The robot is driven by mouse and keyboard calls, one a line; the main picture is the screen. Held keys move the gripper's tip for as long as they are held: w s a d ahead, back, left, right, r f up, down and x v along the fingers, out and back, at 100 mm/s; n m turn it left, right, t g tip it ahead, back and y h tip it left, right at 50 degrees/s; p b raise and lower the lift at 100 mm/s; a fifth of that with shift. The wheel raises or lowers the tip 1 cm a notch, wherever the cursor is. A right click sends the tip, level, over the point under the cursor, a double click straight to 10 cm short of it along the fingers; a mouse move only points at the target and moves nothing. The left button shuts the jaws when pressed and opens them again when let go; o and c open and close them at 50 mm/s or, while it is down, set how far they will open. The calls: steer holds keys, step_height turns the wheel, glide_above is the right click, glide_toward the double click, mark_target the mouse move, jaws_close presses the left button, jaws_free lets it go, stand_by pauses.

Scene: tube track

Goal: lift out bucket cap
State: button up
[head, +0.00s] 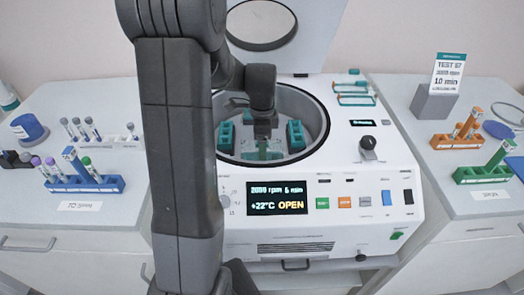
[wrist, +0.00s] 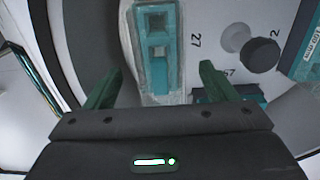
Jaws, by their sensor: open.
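The centrifuge (head: 318,212) stands in the middle with its lid up and its round bowl open. Teal buckets sit in the bowl at left (head: 225,136) and right (head: 296,136). My gripper (head: 263,148) points down into the bowl, over its front part. In the wrist view, a teal bucket (wrist: 158,75) with a pale, see-through cover around it, which looks like the cap (wrist: 158,19), lies ahead between my fingers. My gripper (wrist: 158,85) is open, with one green finger at each side. I cannot tell whether the fingers are level with the cap.
The bowl's rim (head: 325,110) surrounds my gripper closely. A dark round knob (wrist: 262,55) stands right of the bucket in the wrist view. Teal-framed pieces (head: 355,92) lie on the centrifuge top. Tube racks stand at left (head: 88,183) and right (head: 482,173).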

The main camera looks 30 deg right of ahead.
steer(key=shift+f, duration=1.35)
steer(key=c, duration=1)
step_height(320, 180, up, 10)
steer(key=shift+r, duration=0.1)
steer(key=shift+c, duration=0.3)
step_height(320, 180, up, 5)
steer(key=p, duration=0.4)
